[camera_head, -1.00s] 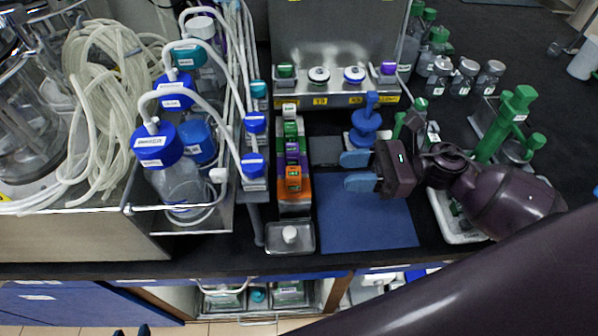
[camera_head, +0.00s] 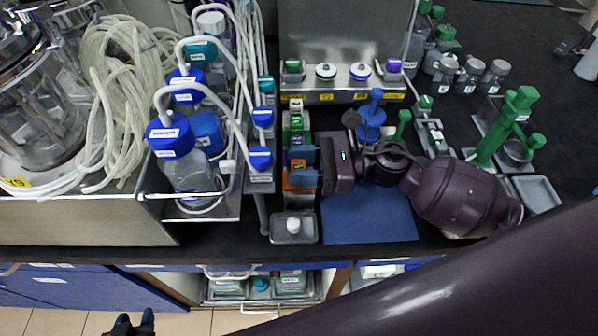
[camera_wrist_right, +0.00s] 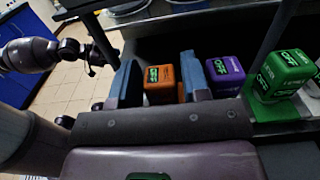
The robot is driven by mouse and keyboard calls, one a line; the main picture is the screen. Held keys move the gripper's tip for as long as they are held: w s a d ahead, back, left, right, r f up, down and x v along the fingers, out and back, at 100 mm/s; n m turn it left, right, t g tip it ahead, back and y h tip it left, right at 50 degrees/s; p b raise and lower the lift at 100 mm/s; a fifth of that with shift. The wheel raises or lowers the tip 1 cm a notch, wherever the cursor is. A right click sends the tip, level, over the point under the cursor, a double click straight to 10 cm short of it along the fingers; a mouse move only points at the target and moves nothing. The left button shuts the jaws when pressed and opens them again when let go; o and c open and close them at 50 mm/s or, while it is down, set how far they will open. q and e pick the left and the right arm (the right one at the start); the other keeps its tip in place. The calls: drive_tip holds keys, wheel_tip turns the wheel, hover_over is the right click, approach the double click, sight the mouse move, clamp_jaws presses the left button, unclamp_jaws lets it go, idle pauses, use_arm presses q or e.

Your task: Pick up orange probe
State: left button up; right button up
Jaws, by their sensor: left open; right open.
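The orange probe (camera_head: 291,186) sits at the near end of a row of coloured probes, partly hidden under my right gripper in the head view. My right gripper (camera_head: 302,168) comes in from the right, its blue fingers reaching over the row. In the right wrist view, the orange probe (camera_wrist_right: 160,84), a cube with a green display, stands between the two open fingers of my right gripper (camera_wrist_right: 160,78). It looks uncompressed; contact cannot be told.
A purple probe (camera_wrist_right: 225,75) stands close beside one finger, with a green probe (camera_wrist_right: 285,75) beyond. Blue-capped bottles (camera_head: 170,138) and tubing crowd the left. A small metal tray (camera_head: 293,228) lies in front of the row; a blue mat (camera_head: 370,218) lies to its right.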

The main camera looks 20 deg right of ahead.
drive_tip(key=shift+a, duration=0.1)
drive_tip(key=c, duration=0.7)
